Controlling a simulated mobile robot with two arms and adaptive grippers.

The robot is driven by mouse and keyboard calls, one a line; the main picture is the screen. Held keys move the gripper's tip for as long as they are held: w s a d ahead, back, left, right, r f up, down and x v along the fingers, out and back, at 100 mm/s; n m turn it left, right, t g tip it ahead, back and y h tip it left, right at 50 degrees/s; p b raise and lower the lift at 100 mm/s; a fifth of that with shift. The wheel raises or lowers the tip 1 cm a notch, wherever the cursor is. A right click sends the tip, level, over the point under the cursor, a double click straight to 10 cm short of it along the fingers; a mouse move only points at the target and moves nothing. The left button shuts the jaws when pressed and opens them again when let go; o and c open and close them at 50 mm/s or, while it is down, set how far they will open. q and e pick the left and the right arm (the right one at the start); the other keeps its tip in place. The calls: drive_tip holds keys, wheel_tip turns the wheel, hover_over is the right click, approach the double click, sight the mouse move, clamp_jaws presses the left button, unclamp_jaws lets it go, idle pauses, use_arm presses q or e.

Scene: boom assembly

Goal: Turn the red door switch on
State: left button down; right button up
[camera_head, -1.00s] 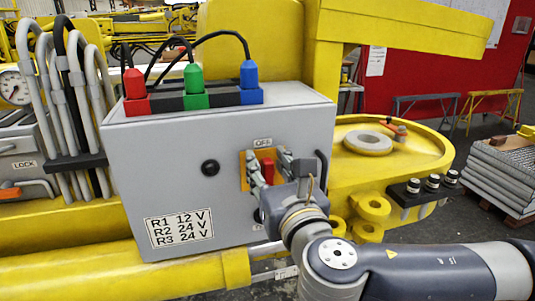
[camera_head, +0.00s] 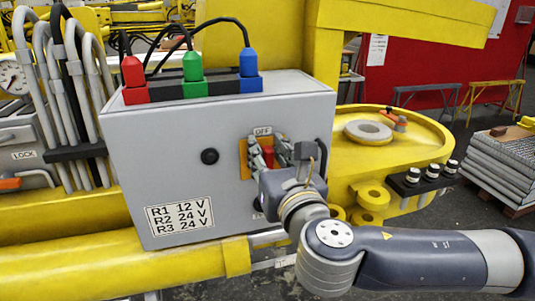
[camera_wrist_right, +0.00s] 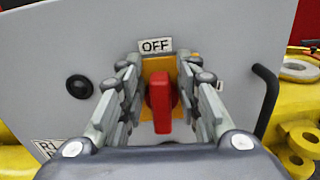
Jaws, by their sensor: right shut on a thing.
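The red switch (camera_head: 268,155) sits on an orange-yellow plate (camera_head: 244,160) on the front of a grey control box (camera_head: 130,165), under an OFF label (camera_head: 263,131). My right gripper (camera_head: 268,152) is at the switch, with one finger on each side of it. In the right wrist view the red switch (camera_wrist_right: 161,98) stands upright between the fingers of the right gripper (camera_wrist_right: 160,100), below the OFF label (camera_wrist_right: 156,46). Gaps seem to show beside its upper part; the contact is hard to see. A lower label is mostly hidden by my wrist. My left gripper is not in view.
A black round knob (camera_head: 209,156) is left of the switch. A black handle (camera_wrist_right: 266,100) stands on the box's right side. Red, green and blue plugs (camera_head: 193,68) with cables top the box. A yellow boom structure (camera_head: 430,140) is to the right.

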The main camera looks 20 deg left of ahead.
drive_tip(key=m+b, duration=0.3)
drive_tip(key=shift+w+d+f+m, duration=0.3)
drive_tip(key=shift+d+m, duration=0.1)
drive_tip(key=shift+w+d+f+m+b, duration=0.15)
drive_tip(key=shift+d+f+m+b, duration=0.2)
drive_tip(key=shift+m+b, duration=1.35)
drive_tip(key=shift+w+d+f+m+b, duration=0.2)
drive_tip(key=shift+f+m+b, duration=0.25)
drive_tip(key=shift+m, duration=2.3)
drive_tip(key=shift+w+d+f+m+b, duration=0.25)
drive_tip(key=shift+m+b, duration=0.85)
drive_tip(key=shift+m, duration=1.15)
drive_tip(key=shift+s+f, duration=0.1)
drive_tip(key=shift+f, duration=0.05)
drive_tip(key=o, duration=0.7)
